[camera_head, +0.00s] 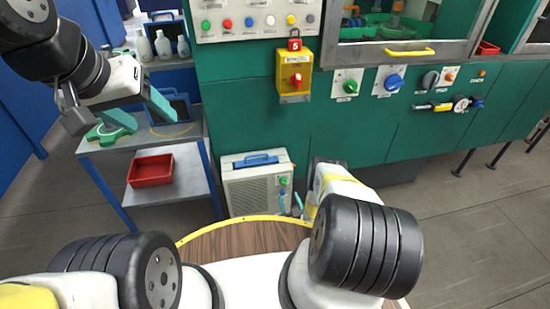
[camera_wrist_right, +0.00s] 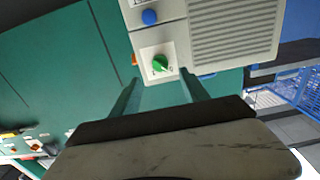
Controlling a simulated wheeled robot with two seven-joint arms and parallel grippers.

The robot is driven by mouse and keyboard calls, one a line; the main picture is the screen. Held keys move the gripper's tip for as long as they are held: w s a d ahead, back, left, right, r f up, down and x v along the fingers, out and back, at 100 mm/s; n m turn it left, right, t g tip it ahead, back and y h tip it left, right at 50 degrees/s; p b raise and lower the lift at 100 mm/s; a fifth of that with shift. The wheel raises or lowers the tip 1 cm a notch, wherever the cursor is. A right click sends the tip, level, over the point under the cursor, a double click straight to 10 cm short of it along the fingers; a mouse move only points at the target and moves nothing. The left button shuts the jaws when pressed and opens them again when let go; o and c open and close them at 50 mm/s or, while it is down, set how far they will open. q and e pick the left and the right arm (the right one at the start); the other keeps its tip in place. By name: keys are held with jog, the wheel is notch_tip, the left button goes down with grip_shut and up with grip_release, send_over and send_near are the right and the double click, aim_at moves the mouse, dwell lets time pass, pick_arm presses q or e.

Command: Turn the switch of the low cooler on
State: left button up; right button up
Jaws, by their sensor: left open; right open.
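The low cooler (camera_head: 237,174) is a pale box with a dark grille and a blue top handle, standing on the floor against the green cabinet. Its green switch (camera_head: 283,181) is on the right of its front. In the right wrist view, the green switch (camera_wrist_right: 160,63) sits on a white plate near a blue knob (camera_wrist_right: 149,17), and the cooler appears upside down. My right gripper (camera_wrist_right: 158,76) is open, its two teal fingers pointing at the switch, apparently apart from it. My left gripper (camera_head: 148,116) is open and empty above the small side table, far from the cooler.
The grey side table (camera_head: 168,135) with a red bin (camera_head: 151,170) on its lower shelf stands left of the cooler. A yellow switch box (camera_head: 294,75) and a control panel (camera_head: 262,21) are above. A round wooden-topped table (camera_head: 235,238) is in front.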

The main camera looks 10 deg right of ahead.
aim_at(283, 182)
jog(key=w, duration=0.8)
jog(key=shift+w+a, duration=0.15)
jog(key=shift+w, duration=0.1)
grip_shut()
